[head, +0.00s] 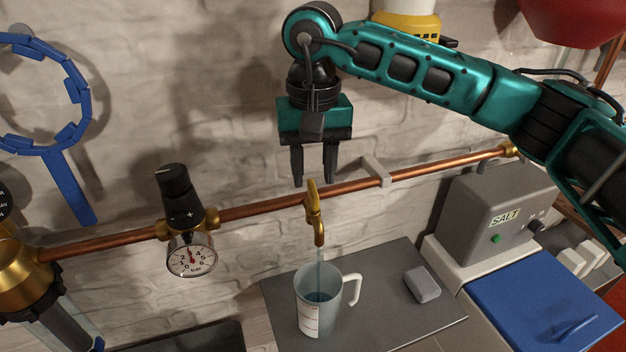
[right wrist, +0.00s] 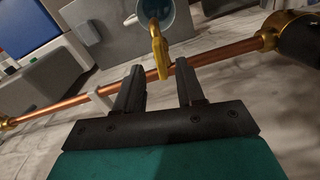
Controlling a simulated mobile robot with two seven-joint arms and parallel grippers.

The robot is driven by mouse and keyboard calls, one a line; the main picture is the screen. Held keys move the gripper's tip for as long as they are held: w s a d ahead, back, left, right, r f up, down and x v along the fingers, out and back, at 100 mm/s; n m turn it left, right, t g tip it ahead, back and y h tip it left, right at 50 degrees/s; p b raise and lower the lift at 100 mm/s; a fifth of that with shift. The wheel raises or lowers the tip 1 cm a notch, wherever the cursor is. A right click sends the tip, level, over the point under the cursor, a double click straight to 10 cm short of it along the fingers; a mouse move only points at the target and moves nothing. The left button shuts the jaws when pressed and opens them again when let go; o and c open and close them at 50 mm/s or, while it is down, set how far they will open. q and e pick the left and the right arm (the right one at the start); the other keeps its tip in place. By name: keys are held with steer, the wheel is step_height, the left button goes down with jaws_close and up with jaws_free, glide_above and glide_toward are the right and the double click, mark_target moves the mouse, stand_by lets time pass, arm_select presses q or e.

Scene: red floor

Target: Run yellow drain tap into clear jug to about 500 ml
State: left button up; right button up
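The yellow drain tap (head: 315,214) hangs from the copper pipe, its lever pointing up. A thin stream of water (head: 319,258) falls from its spout into the clear jug (head: 308,287). The jug stands under the spout, handle to the right, with a red-marked scale on its front; bluish water shows inside, but I cannot read the level. My right gripper (head: 313,182) points down just above the tap, open, its fingertips either side of the lever's top. In the right wrist view the tap (right wrist: 158,48) shows between the apart fingers (right wrist: 159,85). My left gripper is out of view.
The copper pipe (head: 264,208) runs along the brick wall, with a pressure gauge (head: 192,256) and black knob left of the tap. A grey block (head: 422,285) lies right of the jug on the grey slab (head: 400,320). A grey salt unit (head: 497,212) with a blue lid stands at right.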

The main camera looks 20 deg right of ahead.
mark_target(313, 188)
steer(key=shift+f, duration=1.5)
jaws_close()
